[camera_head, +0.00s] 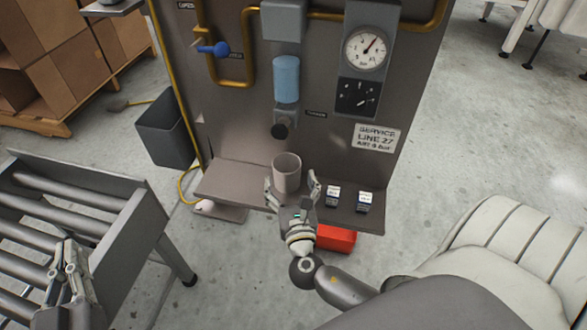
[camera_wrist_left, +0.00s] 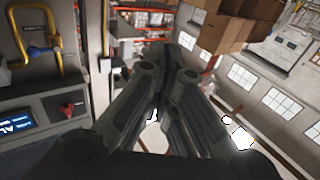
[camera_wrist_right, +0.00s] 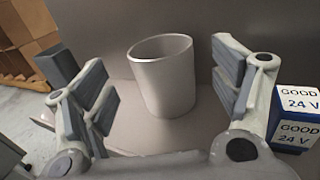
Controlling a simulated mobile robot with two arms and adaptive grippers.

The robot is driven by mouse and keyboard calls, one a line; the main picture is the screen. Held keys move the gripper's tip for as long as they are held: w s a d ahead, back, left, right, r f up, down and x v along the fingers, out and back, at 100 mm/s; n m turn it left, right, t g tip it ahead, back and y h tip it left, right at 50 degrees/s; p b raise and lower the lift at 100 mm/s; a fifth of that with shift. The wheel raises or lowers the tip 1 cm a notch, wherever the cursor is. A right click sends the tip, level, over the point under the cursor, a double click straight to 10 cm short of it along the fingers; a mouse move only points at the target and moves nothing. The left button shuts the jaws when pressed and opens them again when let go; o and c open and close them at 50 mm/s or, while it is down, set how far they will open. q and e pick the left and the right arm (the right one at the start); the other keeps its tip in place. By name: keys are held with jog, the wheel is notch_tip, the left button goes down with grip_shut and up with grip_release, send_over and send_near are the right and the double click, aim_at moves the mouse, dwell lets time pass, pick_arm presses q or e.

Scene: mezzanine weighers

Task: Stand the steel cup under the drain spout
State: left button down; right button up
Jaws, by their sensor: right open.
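The steel cup (camera_head: 287,172) stands upright on the shelf of the service panel. The drain spout (camera_head: 281,130) is the dark fitting under the blue bowl (camera_head: 286,80), and the cup is below it in the head view. My right gripper (camera_head: 292,188) is open at the front of the cup. In the right wrist view the cup (camera_wrist_right: 163,75) stands between and beyond the open fingers, with gaps on both sides. My left gripper (camera_head: 68,262) is away over the roller conveyor; its fingers (camera_wrist_left: 165,80) appear close together with nothing visible between them.
Two small blue-and-white "GOOD 24 V" boxes (camera_head: 364,202) stand on the shelf (camera_head: 235,183) right of the cup. A red box (camera_head: 336,238) lies below the shelf. The roller conveyor (camera_head: 120,235) is at left, a grey bin (camera_head: 165,132) behind it. A pale seat (camera_head: 500,255) is at right.

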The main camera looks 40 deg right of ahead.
pick_arm(q)
jog(key=f, duration=0.1)
jog(key=f+g, duration=0.1)
jog(key=f, duration=0.1)
jog(key=shift+s+a+g+y, duration=0.2)
jog(key=shift+a+g+y, duration=0.1)
pick_arm(e)
jog(key=v, duration=0.5)
jog(key=shift+s+a, duration=0.1)
jog(key=shift+s, duration=0.3)
